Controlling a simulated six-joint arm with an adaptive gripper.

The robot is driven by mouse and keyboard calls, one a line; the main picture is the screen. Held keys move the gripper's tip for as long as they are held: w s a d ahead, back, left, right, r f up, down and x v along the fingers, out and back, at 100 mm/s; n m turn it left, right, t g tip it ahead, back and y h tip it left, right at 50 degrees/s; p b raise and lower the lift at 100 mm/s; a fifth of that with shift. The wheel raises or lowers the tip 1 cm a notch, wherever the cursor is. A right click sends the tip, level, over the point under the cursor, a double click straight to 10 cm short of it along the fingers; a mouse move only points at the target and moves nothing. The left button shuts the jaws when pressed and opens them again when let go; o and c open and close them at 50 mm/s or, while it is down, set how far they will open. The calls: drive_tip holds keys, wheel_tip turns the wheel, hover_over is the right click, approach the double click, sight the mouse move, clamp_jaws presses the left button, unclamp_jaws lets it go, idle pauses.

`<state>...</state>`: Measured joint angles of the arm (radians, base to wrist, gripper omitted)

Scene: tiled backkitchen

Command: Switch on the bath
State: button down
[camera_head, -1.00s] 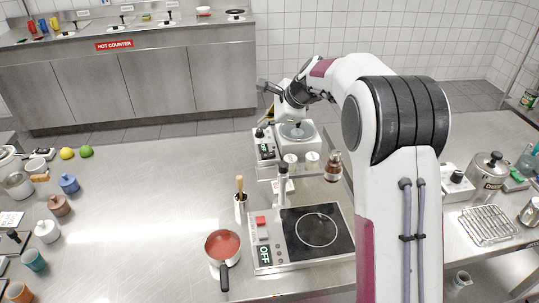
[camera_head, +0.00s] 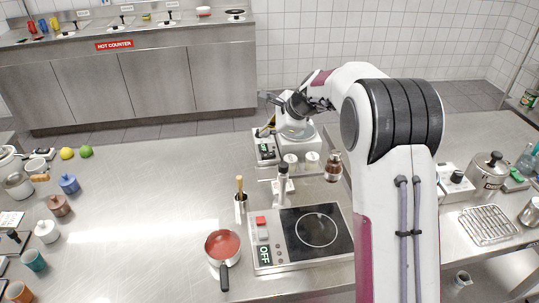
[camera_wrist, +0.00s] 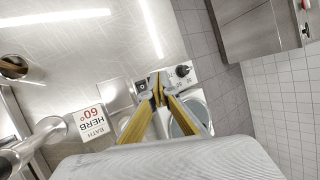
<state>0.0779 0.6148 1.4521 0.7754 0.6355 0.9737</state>
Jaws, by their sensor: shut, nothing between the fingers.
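The bath (camera_head: 313,139) is a white unit with a round basin at the back middle of the steel counter. It also shows in the wrist view (camera_wrist: 192,112), its basin partly hidden by my fingers. Its panel carries a black knob (camera_wrist: 183,71) and a small dark switch (camera_wrist: 142,86). A small green readout (camera_head: 265,149) on the panel is too small to read surely. My gripper (camera_wrist: 158,90) is shut and empty, its gold fingertips over the panel between switch and knob. I cannot tell whether they touch it.
A hob (camera_head: 316,232) reading OFF and a red-filled pan (camera_head: 222,244) stand in front. A card (camera_wrist: 89,122) reads "BATH HERB 60°". Small jars (camera_head: 290,160) and a brown bottle (camera_head: 333,167) stand close to the bath.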

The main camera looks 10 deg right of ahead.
sight(270, 156)
drive_tip(key=shift+d+f, duration=0.2)
drive_tip(key=shift+f, duration=1.2)
drive_tip(key=shift+d+f, duration=0.2)
drive_tip(key=shift+f, duration=1.2)
drive_tip(key=shift+f, duration=0.65)
idle(0.5)
drive_tip(key=shift+r, duration=0.15)
drive_tip(key=shift+r, duration=0.5)
drive_tip(key=shift+r, duration=0.1)
drive_tip(key=shift+a+r, duration=0.2)
drive_tip(key=shift+r, duration=0.95)
drive_tip(key=shift+a+r, duration=0.2)
drive_tip(key=shift+r, duration=1.05)
